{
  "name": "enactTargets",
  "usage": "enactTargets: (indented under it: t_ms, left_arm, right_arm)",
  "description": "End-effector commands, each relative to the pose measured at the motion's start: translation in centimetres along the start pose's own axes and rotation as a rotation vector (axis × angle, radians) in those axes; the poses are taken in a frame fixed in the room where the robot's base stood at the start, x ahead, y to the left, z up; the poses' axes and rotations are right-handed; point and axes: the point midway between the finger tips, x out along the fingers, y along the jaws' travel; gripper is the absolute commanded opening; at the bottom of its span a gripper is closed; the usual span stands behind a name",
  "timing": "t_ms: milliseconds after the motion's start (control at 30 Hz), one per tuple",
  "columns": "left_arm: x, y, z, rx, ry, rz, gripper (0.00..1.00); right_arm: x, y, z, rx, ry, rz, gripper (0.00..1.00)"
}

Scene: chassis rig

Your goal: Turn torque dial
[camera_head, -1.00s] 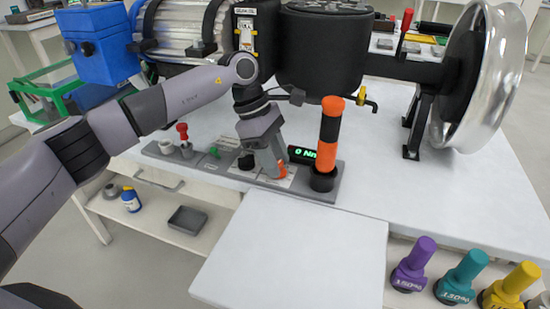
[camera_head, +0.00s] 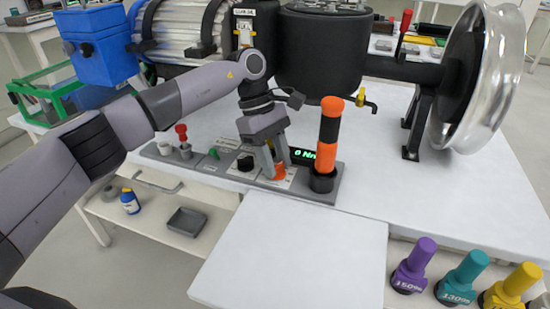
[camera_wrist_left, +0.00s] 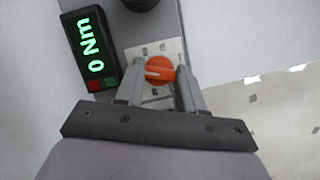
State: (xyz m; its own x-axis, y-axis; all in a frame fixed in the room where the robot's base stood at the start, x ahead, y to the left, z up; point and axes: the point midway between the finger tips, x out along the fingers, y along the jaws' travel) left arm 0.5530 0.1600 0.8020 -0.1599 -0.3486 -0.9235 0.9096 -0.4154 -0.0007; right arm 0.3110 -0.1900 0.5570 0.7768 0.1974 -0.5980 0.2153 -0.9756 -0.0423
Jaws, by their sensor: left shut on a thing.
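The torque dial is a round orange knob (camera_wrist_left: 160,71) with a white pointer line, on a pale plate with small markings. It also shows in the head view as an orange patch (camera_head: 279,171) between my fingers. My left gripper (camera_wrist_left: 160,72) points down at the panel, with one finger on each side of the knob, shut on it. In the head view the left gripper (camera_head: 274,172) stands just left of the orange and black handle. A display (camera_wrist_left: 92,48) beside the dial reads 0 Nm in green. My right gripper is not in view.
An orange and black upright handle (camera_head: 328,140) stands in a black socket right of the dial. A black knob (camera_head: 245,163) and a red-topped lever (camera_head: 182,138) are to the left on the grey panel (camera_head: 325,196). Purple, teal and yellow tools (camera_head: 463,277) stand lower right.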

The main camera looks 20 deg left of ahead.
Motion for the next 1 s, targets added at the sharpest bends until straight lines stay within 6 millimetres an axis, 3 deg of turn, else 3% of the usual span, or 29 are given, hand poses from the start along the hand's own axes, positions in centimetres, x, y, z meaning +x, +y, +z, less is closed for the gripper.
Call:
enactTargets:
  t_ms: [67,100,167,200,533,1000]
  left_arm:
    - [-0.2,0.1,0.1,0.001,0.002,0.005,0.08]
    - [-0.2,0.1,0.1,0.001,0.002,0.005,0.41]
    - [-0.2,0.1,0.1,0.001,0.002,0.005,0.61]
    - [-0.2,0.1,0.0,0.0,0.002,0.005,0.64]
    - [-0.6,0.1,0.0,-0.001,0.001,0.004,0.64]
    - [-7.0,0.1,0.1,-0.001,0.001,0.005,0.64]
  right_arm:
    - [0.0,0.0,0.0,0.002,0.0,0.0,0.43]
    - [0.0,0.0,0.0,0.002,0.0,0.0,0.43]
    - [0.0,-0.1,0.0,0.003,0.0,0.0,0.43]
    - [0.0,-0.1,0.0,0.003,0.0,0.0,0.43]
    - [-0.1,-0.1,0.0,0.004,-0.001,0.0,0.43]
    - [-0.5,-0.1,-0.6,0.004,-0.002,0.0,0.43]
